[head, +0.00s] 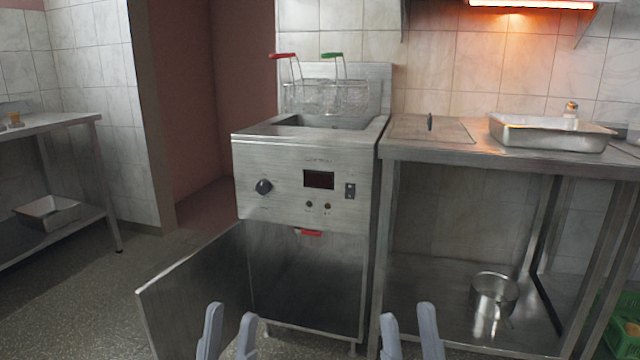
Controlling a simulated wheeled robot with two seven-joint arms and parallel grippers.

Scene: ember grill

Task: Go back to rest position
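My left gripper (228,330) is at the bottom of the head view, in front of the fryer's open door. Its two fingers are apart with nothing between them. My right gripper (409,330) is at the bottom, right of the fryer. Its fingers are also apart and empty. Both arms are below the picture's edge. The steel fryer (290,170) stands in the middle, with its lower cabinet door (195,290) swung open to the left. A red part (311,233) shows at the top of the cabinet opening.
Two wire baskets with red (283,56) and green (332,55) handles sit over the fryer. A steel table (450,152) at right holds a steel tray (550,134); a pot (494,294) stands on its lower shelf. Another table (50,123) is at left. Floor between is clear.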

